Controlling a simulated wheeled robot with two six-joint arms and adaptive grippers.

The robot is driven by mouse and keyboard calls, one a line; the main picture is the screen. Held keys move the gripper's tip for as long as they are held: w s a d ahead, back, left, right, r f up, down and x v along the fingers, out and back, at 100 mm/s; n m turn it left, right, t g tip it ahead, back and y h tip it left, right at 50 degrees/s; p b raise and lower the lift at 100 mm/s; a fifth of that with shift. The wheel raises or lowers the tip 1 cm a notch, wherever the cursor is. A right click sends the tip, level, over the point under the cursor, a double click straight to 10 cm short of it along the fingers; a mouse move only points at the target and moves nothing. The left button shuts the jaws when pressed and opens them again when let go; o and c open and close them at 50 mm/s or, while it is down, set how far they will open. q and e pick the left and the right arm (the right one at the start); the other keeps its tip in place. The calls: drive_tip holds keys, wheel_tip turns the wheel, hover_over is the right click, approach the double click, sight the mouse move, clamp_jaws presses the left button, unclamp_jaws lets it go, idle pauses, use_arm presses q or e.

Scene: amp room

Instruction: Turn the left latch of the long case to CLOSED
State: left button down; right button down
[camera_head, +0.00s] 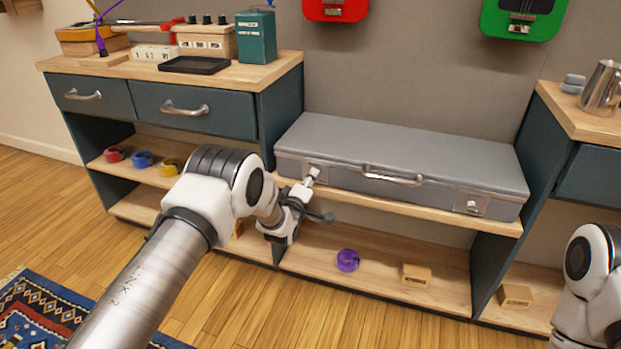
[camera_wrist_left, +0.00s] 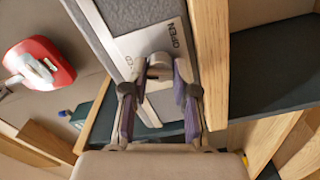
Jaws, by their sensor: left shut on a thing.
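The long grey case (camera_head: 400,150) lies shut on the shelf between two cabinets, with a handle on its front. Its left latch (camera_wrist_left: 158,66) is a small metal knob on a silver plate in the left wrist view. The plate reads OPEN on one side, and partly hidden letters ending in "ED" show near a finger. My left gripper (camera_head: 311,177) is at the left end of the case front; in the left wrist view its fingers (camera_wrist_left: 158,80) are shut on the latch knob, one on each side. The knob's exact direction is hard to tell. My right gripper is out of view.
The case's right latch (camera_head: 472,203) is free. A purple tape roll (camera_head: 347,260) and a small wooden block (camera_head: 416,275) lie on the shelf below. The wooden shelf edge (camera_head: 440,214) runs close under the case front. My right arm shows at the right edge.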

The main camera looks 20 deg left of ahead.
use_arm(q)
drive_tip(key=shift+n, duration=2)
drive_tip(key=c, duration=0.9)
unclamp_jaws()
drive_tip(key=s, duration=1.2)
drive_tip(key=shift+a, duration=0.25)
drive_tip(key=shift+f, duration=0.1)
